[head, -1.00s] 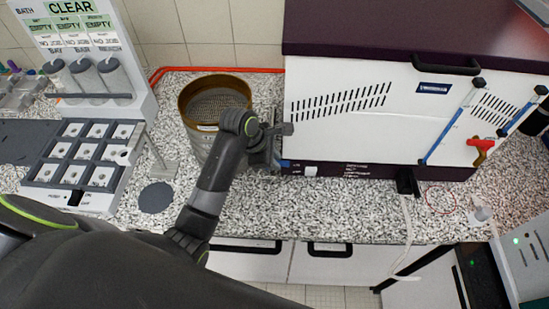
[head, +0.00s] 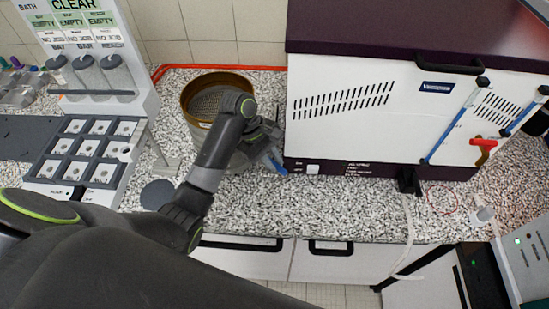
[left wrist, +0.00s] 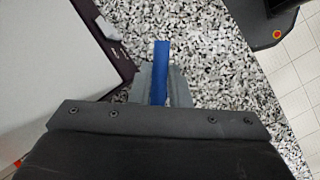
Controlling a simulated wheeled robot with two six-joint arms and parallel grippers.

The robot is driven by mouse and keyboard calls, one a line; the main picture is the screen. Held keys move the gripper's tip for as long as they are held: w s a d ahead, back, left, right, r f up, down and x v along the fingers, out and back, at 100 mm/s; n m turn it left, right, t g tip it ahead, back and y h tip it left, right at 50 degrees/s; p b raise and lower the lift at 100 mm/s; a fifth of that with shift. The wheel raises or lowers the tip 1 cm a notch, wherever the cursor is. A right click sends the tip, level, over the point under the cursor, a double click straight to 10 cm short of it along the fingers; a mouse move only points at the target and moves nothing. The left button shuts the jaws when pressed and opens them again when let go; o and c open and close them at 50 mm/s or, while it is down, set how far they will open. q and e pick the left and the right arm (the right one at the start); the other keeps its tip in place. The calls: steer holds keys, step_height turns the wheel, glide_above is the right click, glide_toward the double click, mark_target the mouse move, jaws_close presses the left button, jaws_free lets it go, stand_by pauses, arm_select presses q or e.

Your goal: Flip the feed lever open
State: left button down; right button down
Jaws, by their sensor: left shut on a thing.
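A blue bar, which looks like the feed lever (head: 275,163), shows between the sieve drum and the white machine's lower left corner. In the left wrist view the blue bar (left wrist: 161,62) sticks out straight beyond the fingers. My left gripper (head: 270,150) is shut on it; the grey fingers (left wrist: 152,86) lie on both sides of the bar. The bar's mount is hidden by the gripper and arm. The sieve drum (head: 195,104), round with a brown rim, stands just left of the gripper, partly behind my arm. My right gripper is not in view.
The white machine (head: 350,135) with a purple top stands close to the right of the gripper. A white rack (head: 140,75) with canisters and a cup tray stands at the left. A dark disc (head: 157,195) lies on the speckled counter (head: 320,205), whose front strip is mostly clear.

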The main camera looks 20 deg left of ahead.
arm_select(q)
steer(key=shift+s+a+m+g, duration=0.15)
steer(key=shift+m+g, duration=0.3)
steer(key=shift+m, duration=0.6)
steer(key=shift+s+a+m+g, duration=0.15)
steer(key=shift+m+g, duration=0.3)
steer(key=shift+m, duration=0.6)
steer(key=shift+f, duration=0.1)
steer(key=c, duration=1.4)
jaws_free()
steer(key=shift+o, duration=0.2)
steer(key=shift+w, duration=0.1)
